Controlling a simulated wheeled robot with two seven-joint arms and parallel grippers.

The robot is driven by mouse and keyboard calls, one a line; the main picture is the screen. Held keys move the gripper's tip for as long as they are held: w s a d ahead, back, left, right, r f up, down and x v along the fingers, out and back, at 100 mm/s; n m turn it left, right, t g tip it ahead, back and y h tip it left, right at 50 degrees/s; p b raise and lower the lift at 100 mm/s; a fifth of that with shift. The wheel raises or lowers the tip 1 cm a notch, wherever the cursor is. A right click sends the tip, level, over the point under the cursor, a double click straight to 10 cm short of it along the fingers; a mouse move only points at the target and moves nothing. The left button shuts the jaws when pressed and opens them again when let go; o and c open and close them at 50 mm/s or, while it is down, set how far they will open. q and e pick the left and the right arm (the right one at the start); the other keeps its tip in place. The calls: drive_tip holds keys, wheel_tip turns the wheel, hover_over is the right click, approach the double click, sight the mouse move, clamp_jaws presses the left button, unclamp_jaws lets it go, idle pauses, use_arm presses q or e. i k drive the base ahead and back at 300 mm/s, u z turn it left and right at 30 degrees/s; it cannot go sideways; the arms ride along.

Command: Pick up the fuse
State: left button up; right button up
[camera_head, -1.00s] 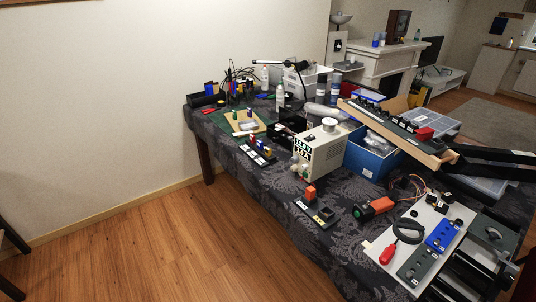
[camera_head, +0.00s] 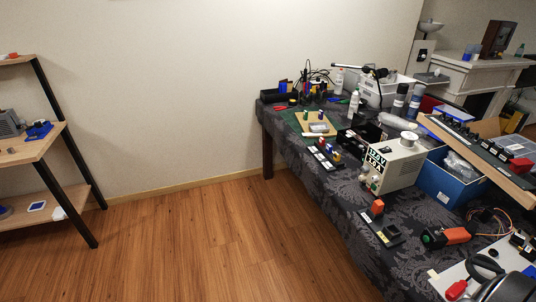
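I cannot single out the fuse with certainty. Small red, blue and yellow upright pieces (camera_head: 329,149) stand in a black strip holder (camera_head: 324,159) on the table's left part. An orange block (camera_head: 377,207) stands on a black base (camera_head: 382,231) nearer the front. Both are small, and I cannot tell whether either holds the fuse. Neither gripper's fingertips can be made out. A dark rounded shape at the lower right corner may be part of my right arm, and it covers part of the white panel.
The dark patterned table (camera_head: 345,197) fills the right side, crowded with a white power unit (camera_head: 397,163), a blue box (camera_head: 444,184) and an orange-and-black tool (camera_head: 447,237). A wooden shelf (camera_head: 36,147) stands at the left. The wood floor (camera_head: 205,230) between them is clear.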

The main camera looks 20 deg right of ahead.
sight(337, 155)
drive_tip(key=u, duration=0.4)
drive_tip(key=i, duration=1.5)
drive_tip(key=z, duration=3.6)
